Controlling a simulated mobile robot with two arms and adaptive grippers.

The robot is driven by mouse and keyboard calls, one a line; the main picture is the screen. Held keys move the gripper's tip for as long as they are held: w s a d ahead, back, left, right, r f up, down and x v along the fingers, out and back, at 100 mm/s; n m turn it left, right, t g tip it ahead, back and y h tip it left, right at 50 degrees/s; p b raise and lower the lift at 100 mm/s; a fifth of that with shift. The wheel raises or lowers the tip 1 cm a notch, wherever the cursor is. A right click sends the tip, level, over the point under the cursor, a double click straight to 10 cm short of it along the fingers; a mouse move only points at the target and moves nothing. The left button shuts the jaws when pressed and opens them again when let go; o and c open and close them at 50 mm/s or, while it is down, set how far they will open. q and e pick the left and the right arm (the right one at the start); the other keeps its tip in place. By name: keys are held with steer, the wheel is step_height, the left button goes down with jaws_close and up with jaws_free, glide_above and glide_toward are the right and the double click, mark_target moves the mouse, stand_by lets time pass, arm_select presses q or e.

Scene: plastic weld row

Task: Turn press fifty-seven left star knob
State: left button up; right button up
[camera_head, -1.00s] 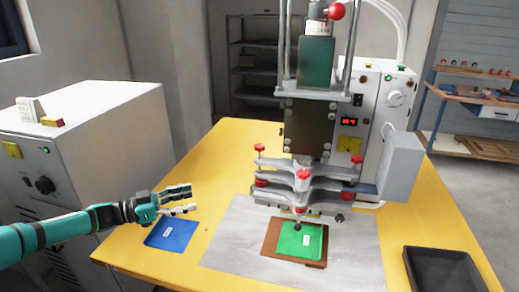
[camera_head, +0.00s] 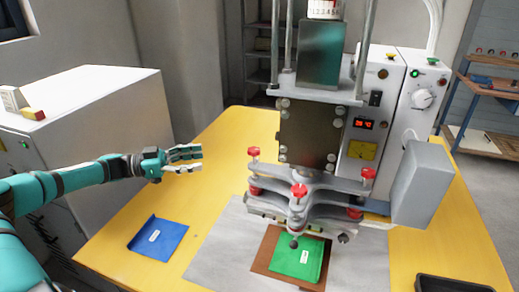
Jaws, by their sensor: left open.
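The press (camera_head: 311,132) stands on the yellow table, with a grey clamp plate low on its front. Red star knobs sit on it: a left one (camera_head: 254,152), a front middle one (camera_head: 299,191) and a right one (camera_head: 368,174). More red knobs show lower down, including one at the lower left (camera_head: 255,190). My left gripper (camera_head: 201,159) is open and empty, its fingers pointing right toward the left star knob, with a clear gap between them. My right gripper is not in view.
A green packet (camera_head: 297,258) lies on a brown pad under the press. A blue packet (camera_head: 158,237) lies on the table (camera_head: 112,243) at front left. A dark tray (camera_head: 450,284) is at front right. A white cabinet (camera_head: 105,100) stands left.

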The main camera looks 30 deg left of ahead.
mark_target(253, 153)
arm_select(q)
steer(key=p+x, duration=0.1)
steer(key=x, duration=0.6)
steer(key=p+x, duration=0.1)
steer(key=x, duration=0.7)
steer(key=shift+w+d+r, duration=0.1)
steer(key=shift+d+r, duration=0.1)
steer(key=shift+d, duration=0.1)
steer(key=shift+w+d+p, duration=0.2)
steer(key=shift+p, duration=0.1)
steer(key=shift+d+f, duration=0.1)
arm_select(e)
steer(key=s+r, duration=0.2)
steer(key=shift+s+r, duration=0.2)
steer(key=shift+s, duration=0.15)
